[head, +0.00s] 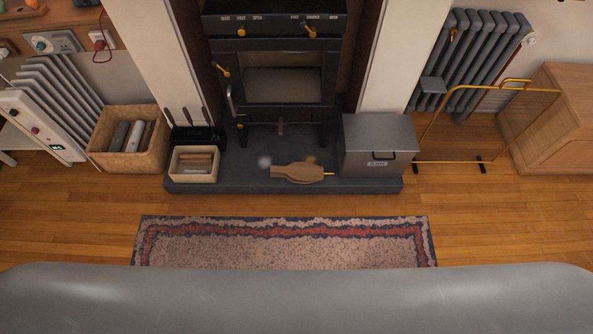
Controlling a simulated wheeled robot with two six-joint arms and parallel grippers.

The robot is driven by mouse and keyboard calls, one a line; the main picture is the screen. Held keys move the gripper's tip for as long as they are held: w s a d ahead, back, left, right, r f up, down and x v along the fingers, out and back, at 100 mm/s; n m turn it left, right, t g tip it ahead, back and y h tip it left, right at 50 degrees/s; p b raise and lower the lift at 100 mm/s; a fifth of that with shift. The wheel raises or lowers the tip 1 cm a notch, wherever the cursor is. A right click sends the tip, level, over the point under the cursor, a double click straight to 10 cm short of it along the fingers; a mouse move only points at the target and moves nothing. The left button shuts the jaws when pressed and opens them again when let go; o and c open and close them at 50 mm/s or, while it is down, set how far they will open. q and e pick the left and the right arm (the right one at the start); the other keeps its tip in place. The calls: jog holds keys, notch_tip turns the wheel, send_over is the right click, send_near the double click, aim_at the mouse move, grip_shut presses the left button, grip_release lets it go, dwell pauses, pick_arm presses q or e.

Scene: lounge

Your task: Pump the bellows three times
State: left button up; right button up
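The bellows (298,173) lie on the dark hearth slab (230,182) in front of the stove. They have a brown wooden body and a thin yellowish nozzle that points right. A small pale patch shows just left of them. I cannot tell how far apart their boards are. Neither of my grippers is in the head view. A smooth grey surface fills the bottom of the view.
A stove (275,60) stands behind the bellows. A grey lidded box (378,146) is close on their right, a small crate (194,165) on their left. A log basket (128,140), fire screen (487,125) and radiators flank the hearth. A rug (285,243) lies in front.

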jog(key=shift+a, duration=0.25)
jog(key=c, duration=0.7)
jog(key=shift+a, duration=0.15)
grip_shut()
jog(key=shift+s+d, duration=0.1)
jog(key=shift+d, duration=0.15)
